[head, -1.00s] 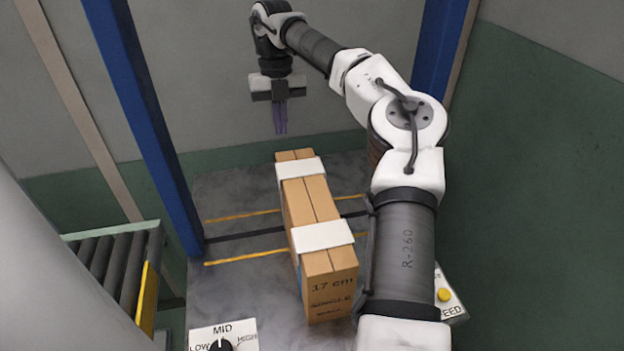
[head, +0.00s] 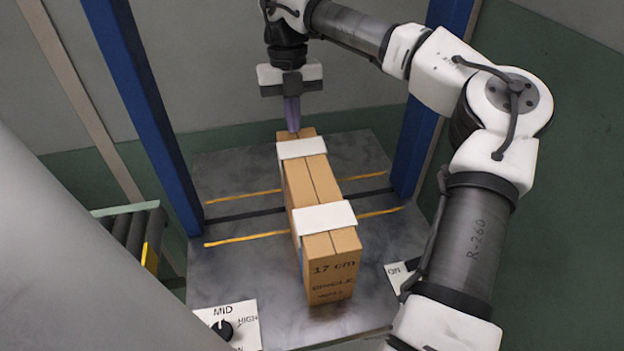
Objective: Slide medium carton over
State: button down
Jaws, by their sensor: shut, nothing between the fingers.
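The medium carton (head: 333,270) is a tall, narrow brown box marked "17 cm", with two white bands across its top. It stands upright on the grey metal table (head: 245,270), long side running from front to back. My gripper (head: 293,130) points down, shut and empty, at the far end of the carton. Its fingertips appear at about the height of the carton's top far edge. I cannot tell whether they touch it or are just behind it.
Two yellow lines and a black line cross the table. Blue posts (head: 145,110) stand on both sides. A roller conveyor (head: 128,230) is at the left. A "MID" dial (head: 222,330) sits at the front left and an "ON" panel (head: 400,272) at the right. The table is bare on both sides of the carton.

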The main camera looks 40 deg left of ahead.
aim_at(312, 197)
jog(key=s+d+p, duration=0.1)
jog(key=s+d, duration=0.2)
jog(key=d, duration=0.1)
jog(key=s+d+p, duration=0.1)
jog(key=s+d, duration=0.3)
jog(key=s+d+p, duration=0.1)
jog(key=s+d, duration=0.3)
jog(key=shift+d+r, duration=0.1)
jog(key=shift+d, duration=0.05)
jog(key=shift+f+p, duration=0.3)
jog(key=shift+p, duration=0.1)
jog(key=shift+f+b, duration=0.6)
jog(key=shift+b, duration=0.2)
jog(key=shift+f, duration=0.1)
jog(key=w+a, duration=0.3)
jog(key=a, duration=0.1)
jog(key=w+a+p, duration=0.1)
jog(key=w+a, duration=0.7)
jog(key=shift+w+a, duration=0.1)
jog(key=shift+a, duration=0.3)
jog(key=shift+w+a, duration=0.1)
jog(key=shift+w, duration=0.1)
